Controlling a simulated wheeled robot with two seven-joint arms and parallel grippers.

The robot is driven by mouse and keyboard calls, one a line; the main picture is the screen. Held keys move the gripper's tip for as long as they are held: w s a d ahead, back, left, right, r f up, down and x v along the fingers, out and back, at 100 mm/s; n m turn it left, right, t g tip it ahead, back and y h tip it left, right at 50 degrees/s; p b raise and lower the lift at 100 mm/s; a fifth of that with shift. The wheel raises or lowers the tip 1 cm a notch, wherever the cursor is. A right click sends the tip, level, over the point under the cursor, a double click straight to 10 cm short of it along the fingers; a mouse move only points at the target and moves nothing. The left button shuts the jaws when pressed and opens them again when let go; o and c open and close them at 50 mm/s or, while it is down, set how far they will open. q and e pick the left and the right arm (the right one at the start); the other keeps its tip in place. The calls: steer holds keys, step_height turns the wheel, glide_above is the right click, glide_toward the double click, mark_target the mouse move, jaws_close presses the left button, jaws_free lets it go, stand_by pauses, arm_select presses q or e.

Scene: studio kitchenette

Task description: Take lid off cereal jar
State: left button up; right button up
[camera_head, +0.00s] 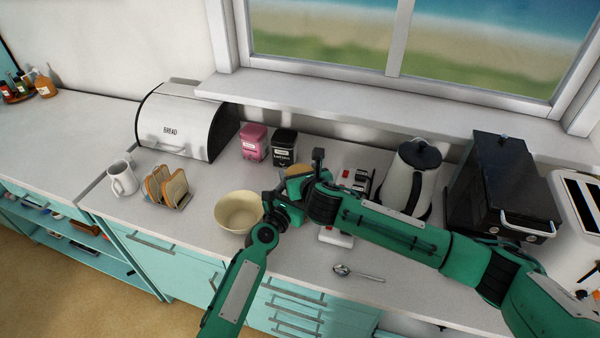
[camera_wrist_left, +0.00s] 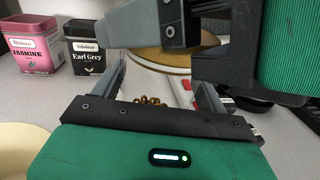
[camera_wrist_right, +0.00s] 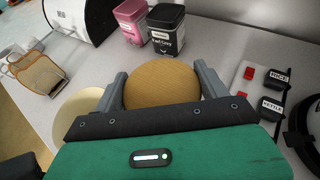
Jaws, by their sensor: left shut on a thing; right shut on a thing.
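The cereal jar's round wooden lid (camera_wrist_right: 162,84) sits between the fingers of my right gripper (camera_wrist_right: 160,76), which is shut on it. A small part of the lid (camera_head: 297,171) also shows in the head view, behind my grippers. In the left wrist view, the clear jar with brown cereal (camera_wrist_left: 150,101) is between the fingers of my left gripper (camera_wrist_left: 153,78), shut on it below the lid (camera_wrist_left: 160,58). Much of the jar is hidden by my grippers. I cannot tell whether the lid still touches the jar's rim.
A cream bowl (camera_head: 238,212) stands close left of my grippers. Pink (camera_head: 253,142) and black (camera_head: 284,146) tea tins stand behind. A red-switched power strip (camera_wrist_right: 247,73) and a kettle (camera_head: 413,178) are at right. A spoon (camera_head: 357,272) lies in front.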

steer(key=shift+r, duration=0.25)
steer(key=shift+r, duration=0.85)
step_height(320, 180, up, 4)
steer(key=shift+f, duration=0.25)
arm_select(q)
steer(key=shift+s+r, duration=0.1)
steer(key=shift+s, duration=0.05)
arm_select(e)
steer(key=shift+s+r, duration=0.2)
steer(key=shift+r, duration=0.25)
arm_select(q)
steer(key=o, duration=1.5)
steer(key=shift+c, duration=0.2)
